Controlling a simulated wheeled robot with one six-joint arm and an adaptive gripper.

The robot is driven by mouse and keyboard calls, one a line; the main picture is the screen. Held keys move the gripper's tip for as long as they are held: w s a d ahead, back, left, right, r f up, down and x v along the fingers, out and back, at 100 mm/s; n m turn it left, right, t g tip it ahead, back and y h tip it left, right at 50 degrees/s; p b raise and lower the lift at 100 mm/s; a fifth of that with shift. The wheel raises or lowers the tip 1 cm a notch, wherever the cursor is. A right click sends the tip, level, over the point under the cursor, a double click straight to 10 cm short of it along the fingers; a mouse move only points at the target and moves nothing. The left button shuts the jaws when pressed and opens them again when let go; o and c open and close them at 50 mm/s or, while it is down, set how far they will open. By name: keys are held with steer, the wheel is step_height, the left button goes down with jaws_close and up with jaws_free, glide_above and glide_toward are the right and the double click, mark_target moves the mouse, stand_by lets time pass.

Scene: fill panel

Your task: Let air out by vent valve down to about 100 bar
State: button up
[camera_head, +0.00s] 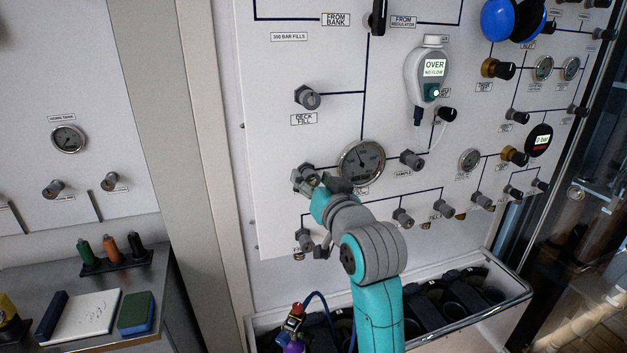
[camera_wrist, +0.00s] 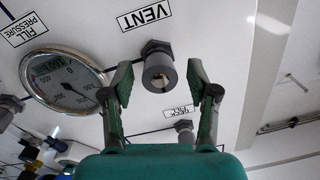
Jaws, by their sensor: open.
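The vent valve (camera_wrist: 158,74) is a grey round knob on a dark hex collar, beside the VENT label (camera_wrist: 145,16) in the wrist view. My gripper (camera_wrist: 160,68) is open, with one finger on each side of the knob and visible gaps between. In the head view my gripper (camera_head: 317,183) is at the panel and largely covers the vent valve.
Another valve (camera_wrist: 184,127) with a label stands close beyond the vent valve. The deck fill valve (camera_head: 308,97) is above. A hand-held unit (camera_head: 432,68) reads OVER, NO FLOW. A rack (camera_head: 455,318) with dark holders runs below the panel, behind my arm.

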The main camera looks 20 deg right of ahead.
jaws_close()
steer(key=shift+n, duration=0.3)
steer(key=n, duration=0.4)
steer(key=shift+a+n, duration=0.1)
steer(key=shift+n, duration=1.7)
jaws_free()
